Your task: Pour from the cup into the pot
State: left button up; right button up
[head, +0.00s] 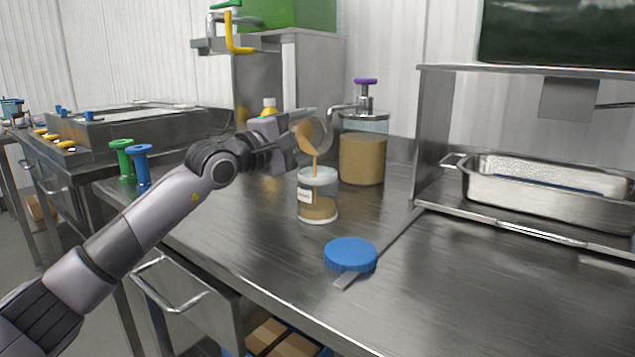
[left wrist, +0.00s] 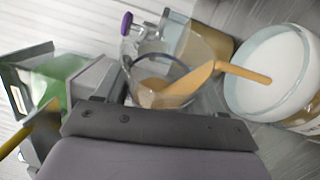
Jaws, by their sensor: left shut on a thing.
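My left gripper (head: 292,140) is shut on a clear cup (head: 321,131) and holds it tilted above the pot. The cup also shows in the left wrist view (left wrist: 172,62), with orange-brown liquid in it. A thin stream of this liquid runs from the cup's rim down toward the pot's mouth. The pot (head: 318,186) is a clear labelled jar standing upright and uncovered on the steel table, with brown content in its lower part. In the left wrist view the pot (left wrist: 285,75) is at the right, partly cut off. My right gripper is not in view.
A blue lid (head: 350,254) lies on the steel table (head: 440,290) in front of the pot. A pump jar (head: 362,158) with a purple top stands behind the pot. A steel tray (head: 550,190) is at the right. Green and blue spools (head: 142,166) stand at the left.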

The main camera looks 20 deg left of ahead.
pick_arm(q)
jog(key=shift+r+m+b, duration=0.15)
jog(key=shift+m+b, duration=0.15)
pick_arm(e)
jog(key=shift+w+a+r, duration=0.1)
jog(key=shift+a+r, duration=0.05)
pick_arm(q)
jog(key=shift+s+d+r+m+h, duration=0.1)
jog(key=shift+s+d+m+h, duration=0.05)
jog(key=shift+m+h, duration=0.2)
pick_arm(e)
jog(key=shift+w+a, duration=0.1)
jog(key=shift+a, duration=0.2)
